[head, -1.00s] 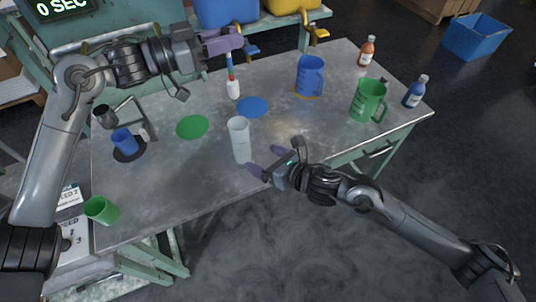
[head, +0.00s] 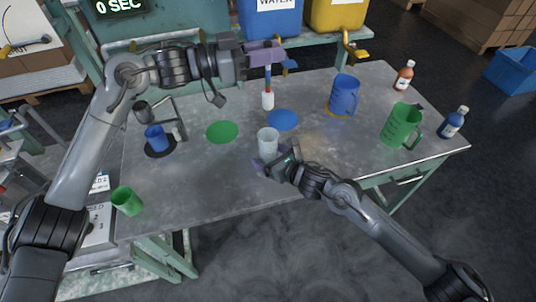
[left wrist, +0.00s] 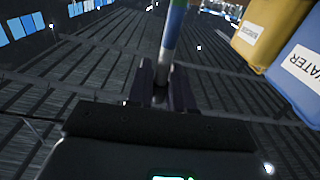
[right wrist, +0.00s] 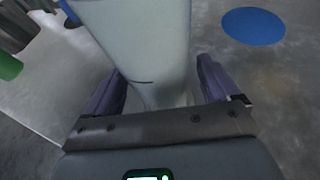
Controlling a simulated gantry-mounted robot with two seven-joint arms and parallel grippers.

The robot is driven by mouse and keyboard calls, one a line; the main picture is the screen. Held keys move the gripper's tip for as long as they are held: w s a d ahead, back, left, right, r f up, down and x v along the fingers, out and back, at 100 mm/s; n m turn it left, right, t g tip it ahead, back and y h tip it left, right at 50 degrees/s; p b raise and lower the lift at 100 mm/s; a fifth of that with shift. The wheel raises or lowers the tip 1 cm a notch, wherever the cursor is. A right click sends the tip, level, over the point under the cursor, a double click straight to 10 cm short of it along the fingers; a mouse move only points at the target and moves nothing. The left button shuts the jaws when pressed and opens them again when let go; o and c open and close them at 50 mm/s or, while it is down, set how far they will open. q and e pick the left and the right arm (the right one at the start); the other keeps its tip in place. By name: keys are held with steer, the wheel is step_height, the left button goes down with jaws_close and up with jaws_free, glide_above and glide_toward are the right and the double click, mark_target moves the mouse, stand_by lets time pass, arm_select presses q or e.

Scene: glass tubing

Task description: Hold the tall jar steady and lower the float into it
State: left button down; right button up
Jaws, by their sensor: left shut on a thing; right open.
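The tall jar (head: 268,140) is a pale translucent cylinder standing on the table near its front edge. My right gripper (head: 270,166) is open at the jar. In the right wrist view the jar (right wrist: 142,45) stands between the two spread purple fingers (right wrist: 155,92). My left gripper (head: 270,55) is shut on the float (head: 267,99), a striped stem with a white lower end. The stem (left wrist: 172,38) rises from the fingers in the left wrist view.
A green disc (head: 222,132) and a blue disc (head: 283,119) lie on the table (head: 200,180). A blue jug (head: 343,95), green jug (head: 400,125) and two bottles stand at right. A blue cup (head: 155,138) and a green cup (head: 127,200) are at left.

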mark_target(268, 102)
steer(key=shift+w+a+f, duration=0.15)
steer(key=shift+w+a, duration=0.15)
steer(key=shift+w, duration=0.1)
steer(key=shift+c, duration=0.3)
steer(key=c, duration=1.1)
arm_select(q)
steer(key=shift+f, duration=6.5)
arm_select(e)
steer(key=shift+o, duration=0.2)
arm_select(q)
steer(key=c, duration=0.9)
jaws_free()
steer(key=v, duration=1.2)
